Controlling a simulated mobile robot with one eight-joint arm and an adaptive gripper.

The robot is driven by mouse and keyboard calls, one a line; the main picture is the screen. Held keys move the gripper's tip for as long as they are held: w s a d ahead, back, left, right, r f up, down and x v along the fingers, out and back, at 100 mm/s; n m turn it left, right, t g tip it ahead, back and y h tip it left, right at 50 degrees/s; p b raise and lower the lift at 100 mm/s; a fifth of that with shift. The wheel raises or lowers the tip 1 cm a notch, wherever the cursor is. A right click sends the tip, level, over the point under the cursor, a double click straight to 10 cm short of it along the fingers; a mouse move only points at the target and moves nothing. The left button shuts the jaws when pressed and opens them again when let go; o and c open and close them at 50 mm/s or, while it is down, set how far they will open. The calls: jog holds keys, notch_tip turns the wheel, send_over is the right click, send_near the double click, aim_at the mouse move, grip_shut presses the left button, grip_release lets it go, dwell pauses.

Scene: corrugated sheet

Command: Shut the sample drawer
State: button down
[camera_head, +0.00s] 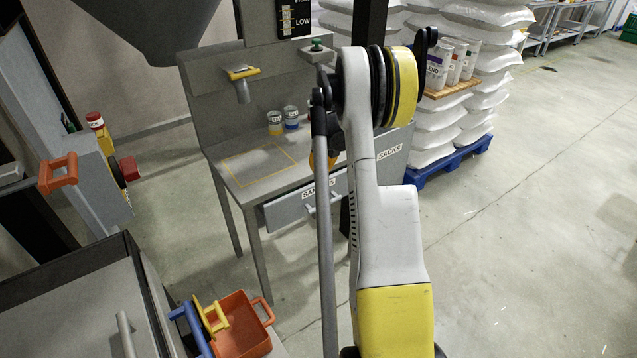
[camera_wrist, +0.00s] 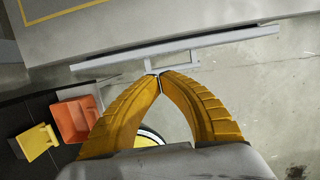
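The sample drawer (camera_head: 290,208) is a grey drawer under the bench top, with a partly hidden label starting "SA". Its front stands a little out from the bench edge. In the wrist view its front (camera_wrist: 225,43) is a thin strip seen from above, with a grey bar handle (camera_wrist: 185,64). My gripper (camera_wrist: 159,77) has two orange-yellow fingers with their tips together, right by the left part of the handle. I cannot tell whether they touch it. In the head view my arm hides most of the gripper and part of the drawer.
A second drawer labelled SACKS (camera_head: 390,153) is at the right. Two tins (camera_head: 283,121) stand on the bench top (camera_head: 233,166). An orange bin (camera_head: 240,325) sits at lower left, near a grey cabinet. White sacks (camera_head: 440,125) are stacked on a blue pallet.

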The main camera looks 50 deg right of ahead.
aim_at(309, 194)
jog(key=s+a+f+t+h+p, duration=0.1)
jog(key=s+a+f+t+p, duration=0.2)
jog(key=s+t, duration=0.4)
jog(key=shift+g, duration=0.5)
jog(key=b+x, duration=0.1)
jog(key=x, duration=0.4)
jog(key=b+x, duration=0.2)
jog(key=x, duration=0.3)
jog(key=shift+w+b, duration=0.3)
jog(key=shift+w, duration=0.2)
jog(key=shift+w+d+r+h, duration=0.15)
jog(key=shift+w+h, duration=0.15)
jog(key=shift+w, duration=0.45)
